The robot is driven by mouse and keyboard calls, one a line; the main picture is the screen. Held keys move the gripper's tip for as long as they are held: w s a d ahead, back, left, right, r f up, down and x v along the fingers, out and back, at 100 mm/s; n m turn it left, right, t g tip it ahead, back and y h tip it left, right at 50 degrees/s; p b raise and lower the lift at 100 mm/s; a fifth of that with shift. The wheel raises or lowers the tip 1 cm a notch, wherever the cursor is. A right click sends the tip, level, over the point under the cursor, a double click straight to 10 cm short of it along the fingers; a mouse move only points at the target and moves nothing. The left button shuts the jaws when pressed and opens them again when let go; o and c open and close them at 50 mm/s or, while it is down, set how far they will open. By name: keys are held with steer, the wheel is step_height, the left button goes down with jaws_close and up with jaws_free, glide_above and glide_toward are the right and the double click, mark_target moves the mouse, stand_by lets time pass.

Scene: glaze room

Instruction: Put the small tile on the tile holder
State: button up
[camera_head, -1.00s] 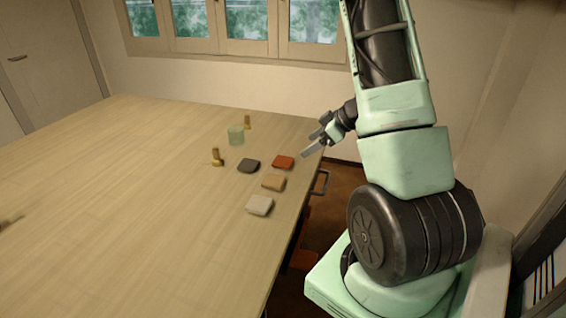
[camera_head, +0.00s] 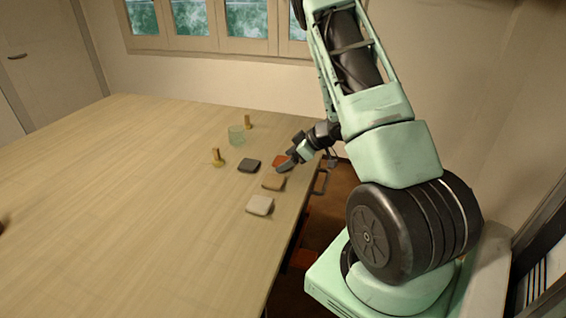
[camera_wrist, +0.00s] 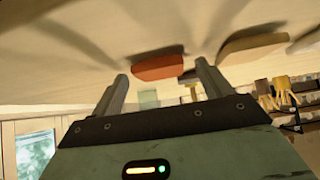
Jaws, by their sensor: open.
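Several small flat tiles lie near the table's right edge: a red tile (camera_head: 278,160), a dark grey tile (camera_head: 249,165), a tan tile (camera_head: 273,184) and a pale tile (camera_head: 260,205). I cannot tell which the task means, nor pick out a tile holder for certain. My gripper (camera_head: 290,154) is open and empty beside the red tile, hiding part of it. In the wrist view the red tile (camera_wrist: 159,67) shows ahead, between the two fingers (camera_wrist: 163,88). The tan tile (camera_wrist: 252,46) is off to one side.
A pale green glass (camera_head: 237,135) and two brass-coloured pieces (camera_head: 217,159) (camera_head: 248,122) stand beyond the tiles. The wooden table (camera_head: 120,190) is largely clear on the left. A dark handle (camera_head: 321,182) sticks out at its right edge.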

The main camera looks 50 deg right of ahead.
steer(key=c, duration=1.2)
step_height(320, 180, up, 10)
